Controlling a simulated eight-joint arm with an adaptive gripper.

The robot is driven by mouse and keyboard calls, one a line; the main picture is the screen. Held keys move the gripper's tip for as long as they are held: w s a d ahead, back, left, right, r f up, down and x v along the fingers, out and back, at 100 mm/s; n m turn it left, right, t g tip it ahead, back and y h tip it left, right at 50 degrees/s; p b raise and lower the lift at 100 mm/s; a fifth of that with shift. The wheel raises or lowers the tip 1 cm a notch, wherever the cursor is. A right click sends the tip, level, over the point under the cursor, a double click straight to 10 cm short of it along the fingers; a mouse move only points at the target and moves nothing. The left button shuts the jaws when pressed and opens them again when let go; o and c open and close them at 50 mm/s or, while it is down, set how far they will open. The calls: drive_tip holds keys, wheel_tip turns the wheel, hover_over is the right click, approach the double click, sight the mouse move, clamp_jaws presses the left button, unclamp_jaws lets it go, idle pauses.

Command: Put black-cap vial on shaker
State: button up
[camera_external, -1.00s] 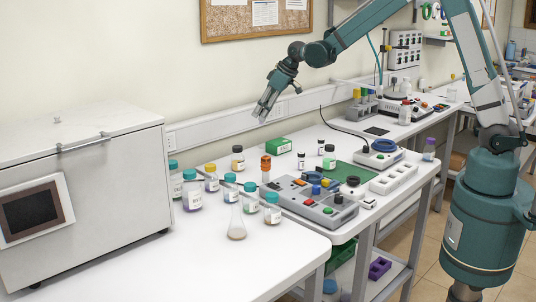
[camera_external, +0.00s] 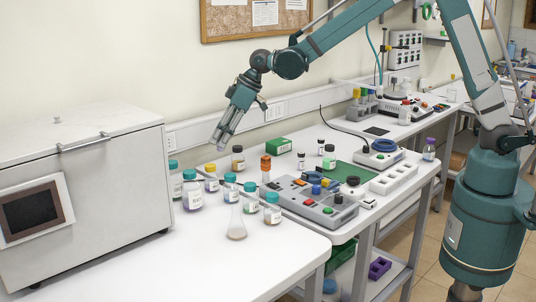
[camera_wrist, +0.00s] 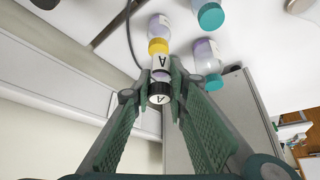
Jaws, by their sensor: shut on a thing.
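In the external view my gripper (camera_external: 219,141) hangs above the back left bottles, pointing down and left; the held vial is too small to make out there. Which device is the shaker is not certain: a white device with a round blue top (camera_external: 380,147) stands at the back of the right table, and a grey panel device with coloured buttons (camera_external: 320,211) stands nearer.
Several teal-cap bottles (camera_external: 192,192) and a yellow-cap bottle (camera_external: 211,179) stand below my gripper, beside a flask (camera_external: 236,227). A large white box machine (camera_external: 80,180) is at left. A green box (camera_external: 278,147) and small vials (camera_external: 301,160) are farther right.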

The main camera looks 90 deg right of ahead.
drive_tip(key=w+a+n+g+y, duration=0.15)
drive_tip(key=a+n, duration=0.35)
drive_tip(key=a, duration=3.4)
drive_tip(key=shift+t+y, duration=0.25)
drive_tip(key=shift+y, duration=0.2)
drive_tip(key=shift+w+a+f, duration=0.1)
drive_tip(key=shift+w+f, duration=0.1)
drive_tip(key=shift+f, duration=1.1)
drive_tip(key=shift+w+a+f, duration=0.1)
drive_tip(key=shift+w+f, duration=0.05)
drive_tip(key=shift+f, duration=1.1)
drive_tip(key=shift+f, duration=3.15)
drive_tip(key=shift+f, duration=1.85)
drive_tip(key=shift+f, duration=0.15)
